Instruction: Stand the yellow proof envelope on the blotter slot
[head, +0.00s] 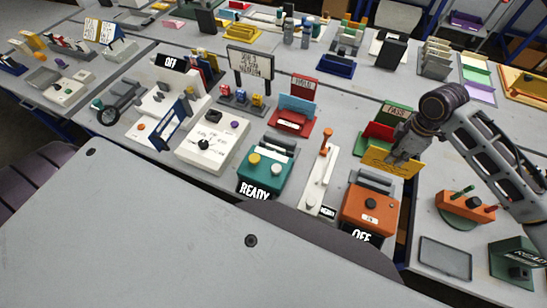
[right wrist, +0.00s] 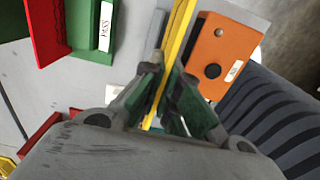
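The yellow proof envelope (head: 385,163) is a flat upright panel in the head view, in front of the red and green PASS holder. My right gripper (head: 404,152) is at its upper right edge. In the right wrist view the envelope (right wrist: 178,35) shows as a thin yellow strip, edge-on, running between my green-padded fingertips (right wrist: 168,92). The fingers are shut on it. I cannot tell which fixture is the blotter slot. My left gripper is not in view.
The PASS holder (right wrist: 88,25) stands beside the gripper. An orange machine (head: 370,207) marked OFF is just in front, with a white lever unit (head: 318,182) to its left. A teal READY machine (head: 268,163) and a red and blue HOLD tray (head: 292,122) stand farther left.

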